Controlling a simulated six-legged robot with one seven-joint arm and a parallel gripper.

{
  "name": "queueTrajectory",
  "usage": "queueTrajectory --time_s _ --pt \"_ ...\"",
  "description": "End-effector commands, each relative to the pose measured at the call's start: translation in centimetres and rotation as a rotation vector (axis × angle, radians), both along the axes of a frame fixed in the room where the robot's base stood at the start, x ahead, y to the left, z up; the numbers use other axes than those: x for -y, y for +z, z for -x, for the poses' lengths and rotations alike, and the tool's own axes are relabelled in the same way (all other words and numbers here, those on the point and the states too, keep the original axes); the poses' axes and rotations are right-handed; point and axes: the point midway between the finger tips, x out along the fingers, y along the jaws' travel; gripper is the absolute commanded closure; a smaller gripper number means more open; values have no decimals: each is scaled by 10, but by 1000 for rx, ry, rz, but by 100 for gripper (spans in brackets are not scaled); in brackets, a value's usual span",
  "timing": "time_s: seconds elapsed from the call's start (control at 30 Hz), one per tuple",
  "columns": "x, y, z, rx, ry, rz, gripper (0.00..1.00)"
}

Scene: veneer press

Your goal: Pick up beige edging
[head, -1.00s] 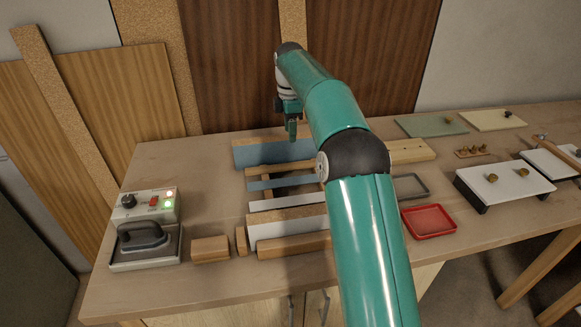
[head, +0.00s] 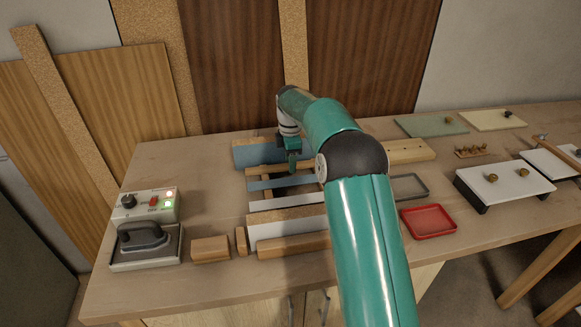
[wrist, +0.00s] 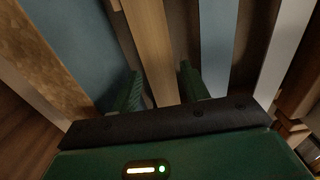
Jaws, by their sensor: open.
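The beige edging (wrist: 150,45) is a long, narrow wood-toned strip in the wrist view, running between my two fingers. In the head view it appears as a thin strip (head: 262,171) behind the narrow blue strip (head: 263,184). My gripper (wrist: 160,85) is open, with one finger on each side of the beige strip. Whether the fingers touch it, or how far above it they are, I cannot tell. In the head view my gripper (head: 292,165) points down over the strips, and my arm hides their right ends.
A wider blue board (head: 252,154) lies behind the beige strip. A white strip (head: 285,202) lies in front, with wood blocks nearer the table edge. A red tray (head: 428,222) and a grey tray (head: 410,186) sit to the right. An iron (head: 142,238) stands at left.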

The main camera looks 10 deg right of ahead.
Motion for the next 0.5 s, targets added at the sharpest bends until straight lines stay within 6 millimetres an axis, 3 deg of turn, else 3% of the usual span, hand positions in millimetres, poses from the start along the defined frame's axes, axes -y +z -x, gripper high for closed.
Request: queueTrajectory --time_s 0.07,0.17,0.5 --pt "0 0 0 0 0 0 55" --pt "0 0 0 0 0 0 71" --pt "0 1 0 0 0 0 72"
